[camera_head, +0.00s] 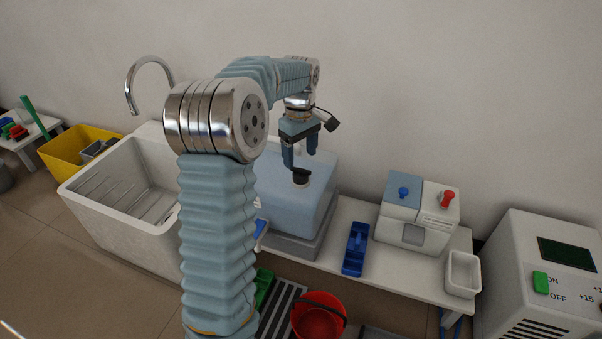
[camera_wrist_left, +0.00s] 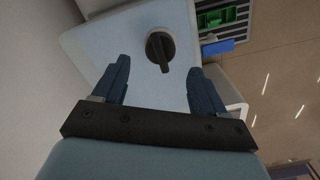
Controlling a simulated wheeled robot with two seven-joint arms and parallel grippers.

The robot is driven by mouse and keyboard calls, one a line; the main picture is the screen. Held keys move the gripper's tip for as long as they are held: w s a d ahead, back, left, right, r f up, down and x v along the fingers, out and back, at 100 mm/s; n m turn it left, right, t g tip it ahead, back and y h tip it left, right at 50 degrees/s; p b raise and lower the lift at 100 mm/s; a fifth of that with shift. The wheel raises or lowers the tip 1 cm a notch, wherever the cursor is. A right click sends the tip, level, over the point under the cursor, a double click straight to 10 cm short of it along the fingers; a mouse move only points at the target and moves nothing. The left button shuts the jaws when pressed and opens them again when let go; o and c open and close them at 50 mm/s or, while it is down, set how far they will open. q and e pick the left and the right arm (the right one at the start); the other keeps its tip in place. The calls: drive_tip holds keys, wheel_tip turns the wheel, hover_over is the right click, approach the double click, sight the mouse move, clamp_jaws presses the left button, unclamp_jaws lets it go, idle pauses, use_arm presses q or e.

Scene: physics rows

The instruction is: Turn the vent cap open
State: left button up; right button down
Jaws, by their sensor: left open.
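The vent cap (camera_head: 301,177) is a small black knob on top of a light blue tank (camera_head: 310,205). In the left wrist view the cap (camera_wrist_left: 160,47) is round with a raised bar, and the bar points toward my gripper. My left gripper (camera_head: 300,160) points down just above the cap. Its fingers (camera_wrist_left: 157,85) are open and apart, with nothing between them. The cap lies ahead of the fingertips, roughly centred between them. Part of the tank is hidden behind my left arm. My right gripper is not in view.
A white sink (camera_head: 95,185) with a curved tap stands left of the tank. To the right are a blue tray (camera_head: 355,250), a box with blue and red knobs (camera_head: 425,233) and a small white bin (camera_head: 463,275). A red bucket (camera_head: 318,325) stands in front.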

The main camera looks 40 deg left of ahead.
sight(300, 169)
use_arm(q)
wheel_tip(300, 169, down, 6)
drive_tip(key=shift+f+b, duration=0.1)
drive_tip(key=shift+b, duration=0.5)
drive_tip(key=c, duration=1.1)
drive_tip(key=shift+o, duration=0.2)
